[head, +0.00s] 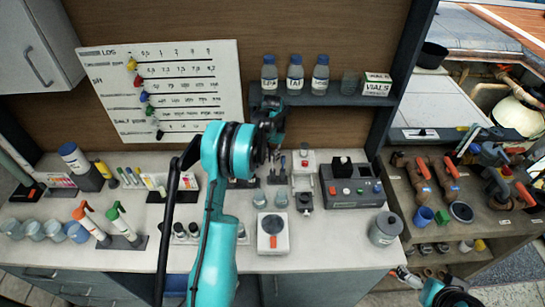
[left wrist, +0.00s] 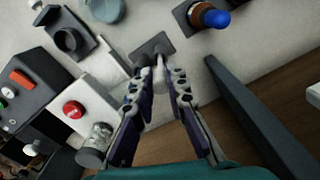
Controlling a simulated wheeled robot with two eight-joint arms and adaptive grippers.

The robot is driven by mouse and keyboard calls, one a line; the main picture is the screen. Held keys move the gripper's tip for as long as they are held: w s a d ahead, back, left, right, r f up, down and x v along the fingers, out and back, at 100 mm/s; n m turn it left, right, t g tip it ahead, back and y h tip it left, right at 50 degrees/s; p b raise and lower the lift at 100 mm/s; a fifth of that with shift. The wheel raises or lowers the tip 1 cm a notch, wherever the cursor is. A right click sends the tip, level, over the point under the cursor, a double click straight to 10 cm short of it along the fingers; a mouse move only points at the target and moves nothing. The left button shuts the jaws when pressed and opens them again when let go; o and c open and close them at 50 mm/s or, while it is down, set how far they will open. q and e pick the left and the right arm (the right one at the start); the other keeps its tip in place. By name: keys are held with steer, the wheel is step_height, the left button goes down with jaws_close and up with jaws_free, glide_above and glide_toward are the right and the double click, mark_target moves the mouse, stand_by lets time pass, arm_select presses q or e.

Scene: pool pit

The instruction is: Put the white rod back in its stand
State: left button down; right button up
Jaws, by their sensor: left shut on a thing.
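In the left wrist view my left gripper (left wrist: 161,78) is shut on a thin white rod (left wrist: 160,66), held between its fingertips. A small dark square stand (left wrist: 154,45) lies just beyond the tips. The rod is seen nearly end-on, so I cannot tell whether its far end is in the stand or apart from it. In the head view my left gripper (head: 268,122) is above the back of the counter, in front of the shelf. There my own arm and gripper hide the rod.
A grey box with buttons (head: 352,186), a white device with a red button (left wrist: 74,109) and small beakers (head: 260,200) crowd the counter. The shelf (head: 325,100) with bottles is close behind the gripper.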

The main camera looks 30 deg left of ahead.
arm_select(q)
steer(key=shift+f, duration=0.35)
steer(key=c, duration=1.4)
jaws_free()
steer(key=shift+c, duration=0.2)
steer(key=shift+r+p, duration=1.45)
steer(key=shift+r, duration=2.05)
